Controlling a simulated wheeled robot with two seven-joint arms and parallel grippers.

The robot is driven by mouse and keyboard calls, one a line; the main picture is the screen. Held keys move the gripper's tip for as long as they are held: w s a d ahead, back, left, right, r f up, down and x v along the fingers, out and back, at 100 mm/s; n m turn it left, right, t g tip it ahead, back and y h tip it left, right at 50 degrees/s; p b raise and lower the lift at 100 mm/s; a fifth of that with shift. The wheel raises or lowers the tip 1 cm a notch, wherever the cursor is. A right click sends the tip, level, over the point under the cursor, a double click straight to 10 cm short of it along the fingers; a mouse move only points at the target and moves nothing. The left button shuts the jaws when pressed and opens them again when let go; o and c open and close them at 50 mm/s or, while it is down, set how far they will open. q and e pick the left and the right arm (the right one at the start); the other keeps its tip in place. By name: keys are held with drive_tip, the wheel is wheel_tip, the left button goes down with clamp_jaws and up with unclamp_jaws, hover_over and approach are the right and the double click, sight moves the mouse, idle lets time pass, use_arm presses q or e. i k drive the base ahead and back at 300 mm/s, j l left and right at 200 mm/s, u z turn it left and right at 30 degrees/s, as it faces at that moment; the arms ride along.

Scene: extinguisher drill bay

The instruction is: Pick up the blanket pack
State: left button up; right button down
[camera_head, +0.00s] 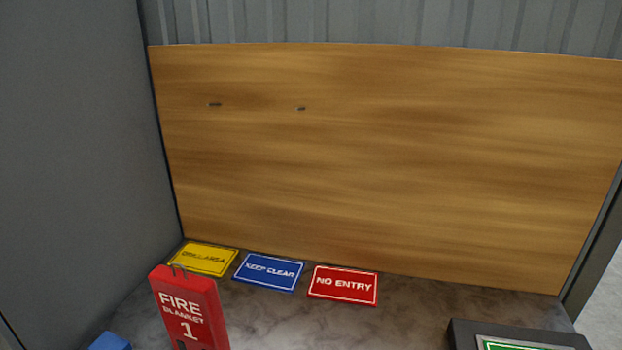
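The blanket pack (186,308) is a red pack with white lettering reading "FIRE BLANKET 1" and a dark wire loop at its top. It is at the lower left, upright and slightly tilted in the picture. Its lower end is cut off by the bottom edge, so what it rests on is hidden. Neither of my grippers shows in the head view.
Yellow (204,260), blue "KEEP CLEAR" (268,272) and red "NO ENTRY" (343,286) signs lie on the grey surface (400,315) below a wooden board (390,160). A dark box (462,337) is lower right, a blue object (110,342) lower left. A grey wall (75,150) bounds the left.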

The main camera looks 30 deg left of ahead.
sight(189, 305)
drive_tip(key=u, duration=1.85)
drive_tip(key=l, duration=0.2)
drive_tip(key=k+z, duration=0.05)
